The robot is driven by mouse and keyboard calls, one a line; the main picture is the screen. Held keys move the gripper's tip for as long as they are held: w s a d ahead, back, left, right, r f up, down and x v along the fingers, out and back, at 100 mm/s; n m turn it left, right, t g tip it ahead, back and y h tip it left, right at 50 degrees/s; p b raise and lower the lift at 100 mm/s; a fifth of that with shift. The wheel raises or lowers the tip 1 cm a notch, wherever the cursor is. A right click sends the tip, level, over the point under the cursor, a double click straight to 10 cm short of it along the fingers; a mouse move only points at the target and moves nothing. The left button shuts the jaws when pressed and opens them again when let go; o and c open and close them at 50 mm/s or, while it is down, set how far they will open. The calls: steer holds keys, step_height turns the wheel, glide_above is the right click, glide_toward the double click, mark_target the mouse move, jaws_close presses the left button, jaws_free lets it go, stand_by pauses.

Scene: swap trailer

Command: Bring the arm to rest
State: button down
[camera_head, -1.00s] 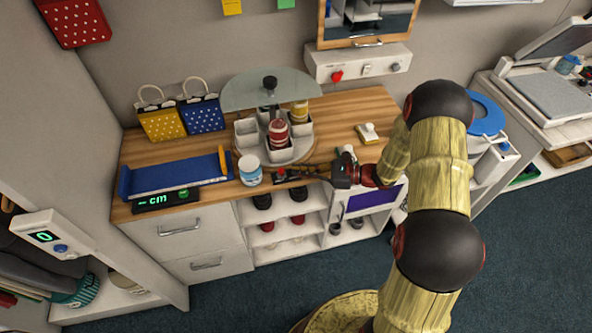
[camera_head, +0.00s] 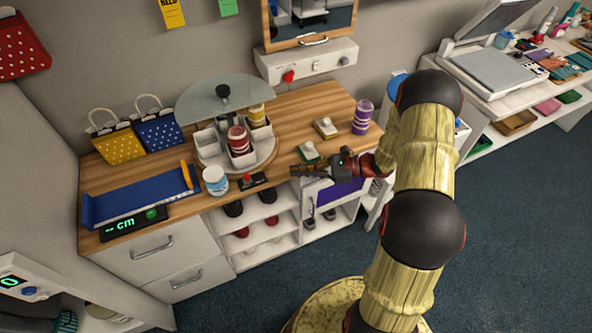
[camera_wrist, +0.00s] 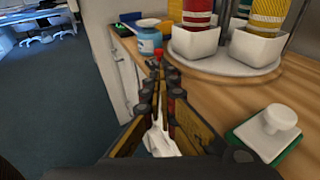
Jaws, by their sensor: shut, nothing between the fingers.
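My arm reaches from the right side of the head view over the front edge of the wooden counter (camera_head: 290,118). My gripper (camera_head: 296,170) points left, shut and empty, near the counter's front edge. In the wrist view its fingers (camera_wrist: 160,76) lie together, with a pale shape showing low among the finger links. A small red-topped control (camera_head: 252,180) sits just left of the fingertips. A blue-and-white jar (camera_head: 215,181) stands beyond it. A white knob on a green base (camera_head: 308,151) is close behind the gripper.
A round carousel (camera_head: 262,158) with white cups and a glass top stands behind the control. A purple-striped bottle (camera_head: 362,116) and another knobbed block (camera_head: 326,127) are at the right. A blue tray (camera_head: 140,203) lies left. Open floor (camera_head: 500,240) is at the right.

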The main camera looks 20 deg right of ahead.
steer(key=s+a+f+n+g, duration=0.2)
steer(key=s+f+n+g, duration=0.15)
steer(key=s, duration=0.25)
steer(key=s+r+n+g+h, duration=0.5)
steer(key=s+n, duration=0.2)
steer(key=s, duration=0.2)
steer(key=s+a+r+n+t+h, duration=0.1)
steer(key=s+r+n+t+h, duration=0.1)
steer(key=r, duration=0.6)
steer(key=s+a+r+n+t+h, duration=0.2)
steer(key=s+r+n+h, duration=0.2)
steer(key=r, duration=0.5)
steer(key=s+a+r+n+t+h, duration=0.2)
steer(key=r+n+t+h, duration=0.1)
steer(key=r+n, duration=0.4)
steer(key=shift+a+v, duration=0.2)
steer(key=shift+v, duration=0.85)
steer(key=shift+w, duration=0.1)
